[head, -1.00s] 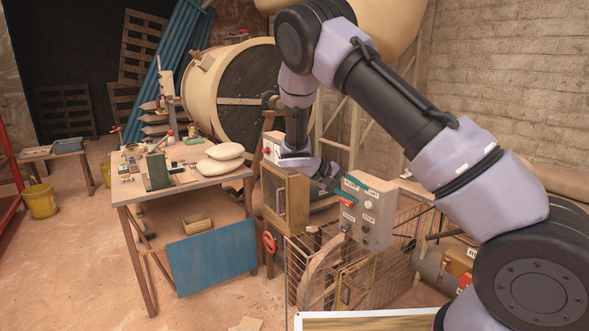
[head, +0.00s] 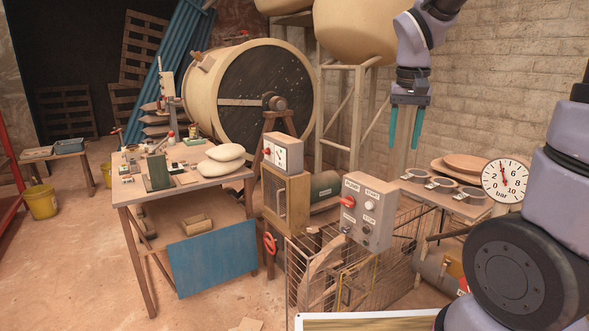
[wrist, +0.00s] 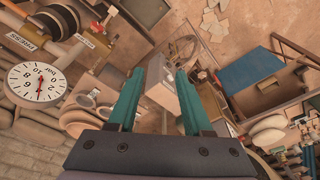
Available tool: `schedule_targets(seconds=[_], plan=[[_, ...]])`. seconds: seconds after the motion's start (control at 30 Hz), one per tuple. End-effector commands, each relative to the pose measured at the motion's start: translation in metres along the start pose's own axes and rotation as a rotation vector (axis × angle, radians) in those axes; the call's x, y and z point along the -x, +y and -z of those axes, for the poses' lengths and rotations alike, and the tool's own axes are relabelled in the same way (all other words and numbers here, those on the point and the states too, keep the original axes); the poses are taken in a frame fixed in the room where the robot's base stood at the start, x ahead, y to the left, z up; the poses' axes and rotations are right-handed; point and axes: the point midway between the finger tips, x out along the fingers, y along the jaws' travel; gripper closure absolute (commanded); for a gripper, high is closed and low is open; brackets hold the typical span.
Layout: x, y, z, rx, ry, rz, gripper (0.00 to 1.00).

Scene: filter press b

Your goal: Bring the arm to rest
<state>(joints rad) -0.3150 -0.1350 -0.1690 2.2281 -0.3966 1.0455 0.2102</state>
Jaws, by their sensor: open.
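My gripper (head: 405,128) hangs in the upper right of the head view, its two teal fingers apart and pointing down. Nothing is between the fingers. It is in front of the brick wall, above and apart from the grey control box (head: 370,211) with its red switch handle (head: 347,201). In the wrist view my gripper (wrist: 160,88) shows both fingers spread, with the grey box (wrist: 167,92) seen beyond and between them.
A pressure gauge (head: 505,181) and a shelf with several cups (head: 443,184) are at the right. A wire mesh guard (head: 390,262) stands below the box. A cluttered workbench (head: 190,186) is left. A large drum (head: 265,95) stands behind.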

Motion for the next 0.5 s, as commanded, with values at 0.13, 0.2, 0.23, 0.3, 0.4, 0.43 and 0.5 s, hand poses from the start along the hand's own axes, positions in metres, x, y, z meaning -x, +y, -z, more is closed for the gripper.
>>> schedule_targets(seconds=[0.13,0.2,0.23,0.3,0.4,0.43,0.5], plan=[[0.033,0.012,-0.024,-0.038,0.072,0.110,0.50],[0.047,0.016,-0.035,-0.051,0.109,0.157,0.50],[0.052,0.018,-0.040,-0.056,0.126,0.176,0.50],[0.064,0.021,-0.052,-0.069,0.165,0.217,0.50],[0.078,0.025,-0.069,-0.084,0.226,0.268,0.50],[0.082,0.026,-0.074,-0.088,0.243,0.280,0.50],[0.088,0.028,-0.084,-0.094,0.280,0.306,0.50]])
